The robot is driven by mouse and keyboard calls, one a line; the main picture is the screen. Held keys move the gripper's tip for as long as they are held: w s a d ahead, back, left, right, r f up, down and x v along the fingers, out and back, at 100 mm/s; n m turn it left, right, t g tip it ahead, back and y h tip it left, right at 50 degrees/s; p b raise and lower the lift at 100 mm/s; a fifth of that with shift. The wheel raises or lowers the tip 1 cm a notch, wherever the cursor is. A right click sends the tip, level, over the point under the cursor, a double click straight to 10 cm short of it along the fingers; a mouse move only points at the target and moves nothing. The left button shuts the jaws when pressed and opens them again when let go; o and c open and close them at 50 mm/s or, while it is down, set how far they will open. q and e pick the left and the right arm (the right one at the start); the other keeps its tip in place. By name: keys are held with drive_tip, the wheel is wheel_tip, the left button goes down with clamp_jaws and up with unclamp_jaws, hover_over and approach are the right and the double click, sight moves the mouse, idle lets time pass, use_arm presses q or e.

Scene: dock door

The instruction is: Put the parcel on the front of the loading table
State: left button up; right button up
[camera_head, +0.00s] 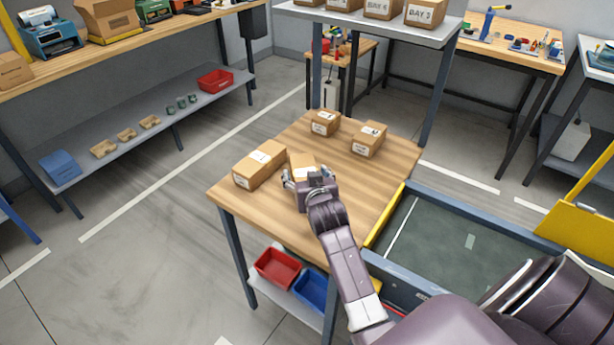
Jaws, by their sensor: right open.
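The wooden-topped loading table (300,228) stands in the middle of the view, with several brown cardboard parcels on it. A long parcel with a white label (259,165) lies near the left edge. A smaller parcel (302,161) is right beside it, partly hidden behind my right gripper (301,181). The right gripper is open, low over the table and close to the near side of that smaller parcel; I cannot tell whether they touch. Two more labelled parcels, one at the back (325,122) and one further right (369,139), stand apart. My left gripper is not in view.
A shelf with more boxes (383,9) rises behind the table. A blue-framed dark surface (455,245) with a yellow edge adjoins the table's right side. Red (277,267) and blue (311,289) bins sit on the lower shelf. The table's near part is clear.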

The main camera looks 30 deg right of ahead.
drive_tip(key=v, duration=1.2)
idle(0.3)
